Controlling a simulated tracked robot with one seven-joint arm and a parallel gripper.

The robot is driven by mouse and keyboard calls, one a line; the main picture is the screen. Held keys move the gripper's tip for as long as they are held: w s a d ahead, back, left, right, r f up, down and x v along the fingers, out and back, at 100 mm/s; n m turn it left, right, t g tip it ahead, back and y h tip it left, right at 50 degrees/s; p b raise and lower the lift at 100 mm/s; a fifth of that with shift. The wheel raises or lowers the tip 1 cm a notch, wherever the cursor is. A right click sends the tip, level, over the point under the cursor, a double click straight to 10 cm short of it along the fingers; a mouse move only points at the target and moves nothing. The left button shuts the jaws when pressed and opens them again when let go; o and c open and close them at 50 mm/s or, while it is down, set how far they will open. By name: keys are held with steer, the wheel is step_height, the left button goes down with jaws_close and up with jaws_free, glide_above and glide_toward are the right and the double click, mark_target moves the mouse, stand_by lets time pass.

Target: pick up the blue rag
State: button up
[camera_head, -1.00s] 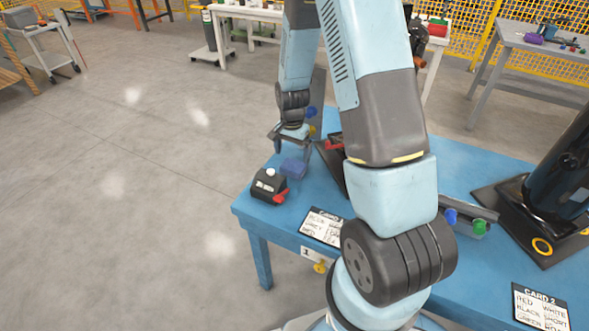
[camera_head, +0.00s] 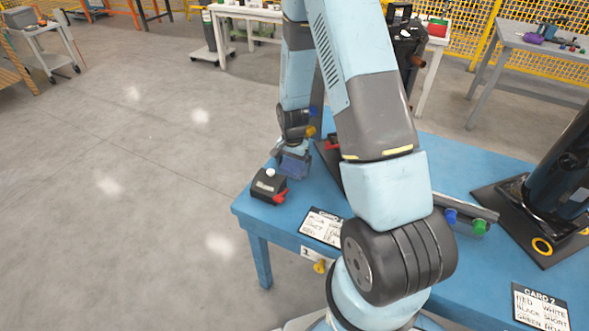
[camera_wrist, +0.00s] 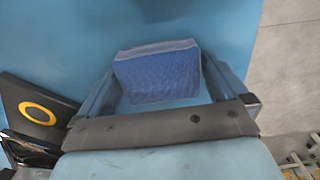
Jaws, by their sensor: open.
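The blue rag (camera_wrist: 157,75) is a folded, block-like dark blue cloth with a paler top edge. It lies on the blue table (camera_head: 460,180) near its far left corner. In the wrist view it sits between the two fingers of my gripper (camera_wrist: 160,80), which are apart, one on each side of it. In the head view my gripper (camera_head: 290,165) is low over the table at the rag (camera_head: 293,163), and my wrist hides part of the rag. I cannot tell whether a finger touches it.
A black box with a white button and red part (camera_head: 269,186) stands just in front of the rag. A dark plate with a yellow ring (camera_wrist: 38,113) lies left in the wrist view. Cards (camera_head: 540,305) lie along the table's front edge. The grey floor (camera_head: 120,180) at left is open.

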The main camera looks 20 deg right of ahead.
steer(key=shift+c, duration=0.5)
steer(key=c, duration=0.6)
steer(key=shift+o, duration=0.2)
steer(key=shift+r, duration=0.1)
steer(key=shift+r, duration=0.55)
steer(key=s+d+r, duration=0.2)
steer(key=s+r, duration=0.4)
steer(key=s+d+r, duration=0.3)
steer(key=s+r, duration=0.2)
steer(key=s, duration=0.2)
steer(key=shift+d+r, duration=0.3)
steer(key=shift+r, duration=0.1)
